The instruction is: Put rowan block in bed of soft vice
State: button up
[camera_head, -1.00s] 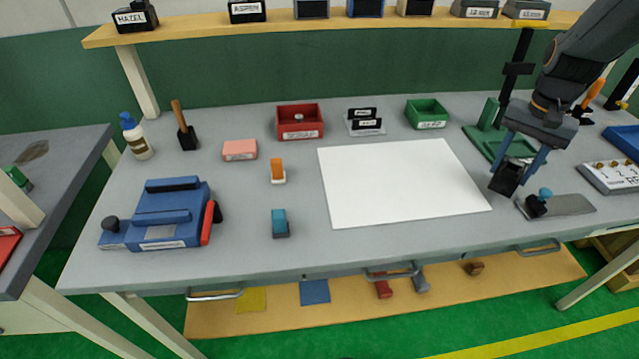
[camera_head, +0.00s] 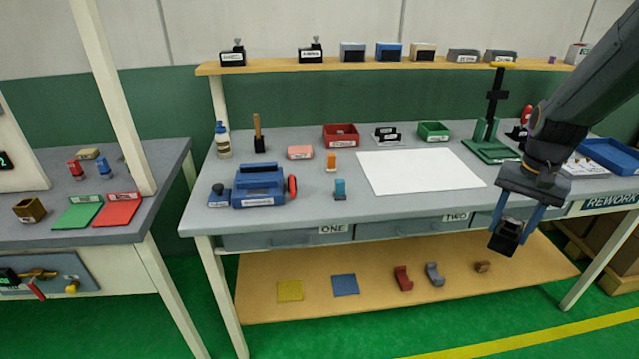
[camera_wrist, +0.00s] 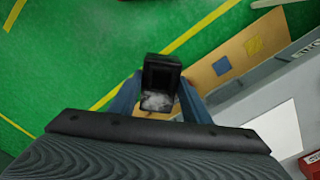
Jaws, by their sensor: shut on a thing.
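My gripper (camera_head: 514,222) is shut on a black block (camera_head: 504,241), held in front of the bench's right part, clear of the surface. In the wrist view the block (camera_wrist: 162,72) sits between the two blue fingers, with a grey-white patch at its near end. No name can be read on it, so I cannot confirm it is the rowan block. A blue vice-like fixture (camera_head: 258,187) with a red part on its right side stands at the bench's left end. Its label is too small to read.
A shelf (camera_head: 420,67) behind the bench holds several labelled blocks. A white sheet (camera_head: 420,171), a red bin (camera_head: 341,135), a green bin (camera_head: 433,131) and a teal-topped piece (camera_head: 340,190) lie on the bench. Another bench (camera_head: 60,235) stands left. Green floor is open in front.

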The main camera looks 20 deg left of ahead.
aim_at(258, 178)
jog(key=u, duration=1.25)
